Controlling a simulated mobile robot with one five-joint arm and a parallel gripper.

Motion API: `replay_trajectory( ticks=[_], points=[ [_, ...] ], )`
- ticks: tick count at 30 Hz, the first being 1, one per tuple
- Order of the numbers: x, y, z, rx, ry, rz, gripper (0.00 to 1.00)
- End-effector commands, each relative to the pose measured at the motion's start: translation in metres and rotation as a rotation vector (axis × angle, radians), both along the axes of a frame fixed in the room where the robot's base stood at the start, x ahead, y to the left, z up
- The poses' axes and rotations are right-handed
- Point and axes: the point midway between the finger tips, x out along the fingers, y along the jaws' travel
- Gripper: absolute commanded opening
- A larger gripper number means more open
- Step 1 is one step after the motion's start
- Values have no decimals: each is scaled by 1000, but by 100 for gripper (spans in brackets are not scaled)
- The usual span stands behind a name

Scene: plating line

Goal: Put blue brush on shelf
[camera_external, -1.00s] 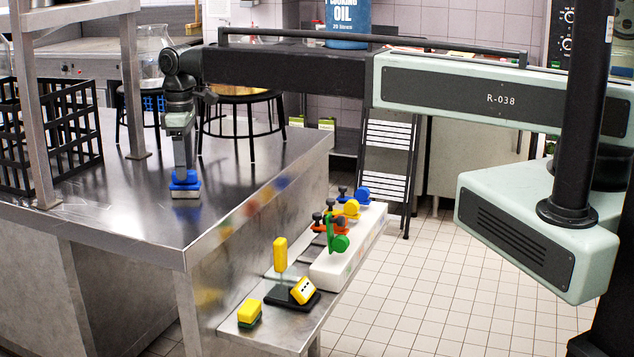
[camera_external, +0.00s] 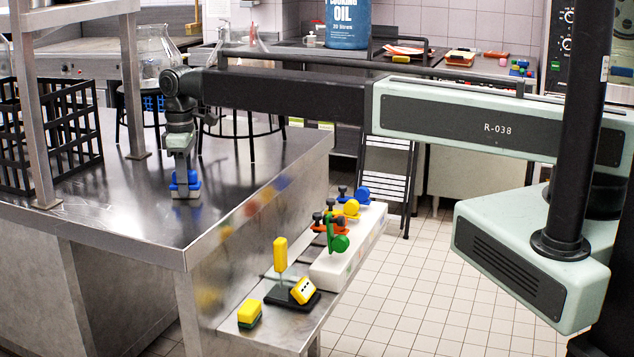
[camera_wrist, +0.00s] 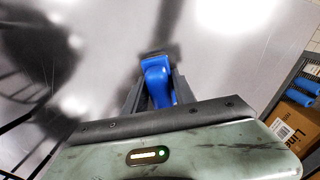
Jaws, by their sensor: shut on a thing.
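The blue brush (camera_external: 193,182) is in my gripper (camera_external: 182,166), with a pale grey underside, low over the left part of the steel counter (camera_external: 130,215). I cannot tell whether it touches the top. In the wrist view the blue brush (camera_wrist: 157,78) sits between the two dark fingers of my gripper (camera_wrist: 157,92), with a dark shadow or reflection beyond it. A raised steel shelf (camera_external: 75,8) stands on posts at the left. A lower steel shelf (camera_external: 262,336) runs along the counter's right side.
A black crate (camera_external: 70,130) and a steel post (camera_external: 35,120) stand left of my gripper. Black stools (camera_external: 240,125) stand behind the counter. The lower shelf bears a yellow-green sponge (camera_external: 249,314), a black holder (camera_external: 290,299) and a white rack (camera_external: 345,262). The counter's middle is clear.

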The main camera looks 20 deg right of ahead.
Motion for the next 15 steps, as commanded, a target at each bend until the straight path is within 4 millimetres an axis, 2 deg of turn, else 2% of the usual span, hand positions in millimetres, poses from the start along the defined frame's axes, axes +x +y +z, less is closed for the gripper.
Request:
replay_trajectory(
  ticks=[5,13,15],
  points=[
    [0,0,9,0,0,0,0],
    [0,0,43,-1,-1,0,0],
    [-13,-10,38,-1,-1,0,0]
  ],
)
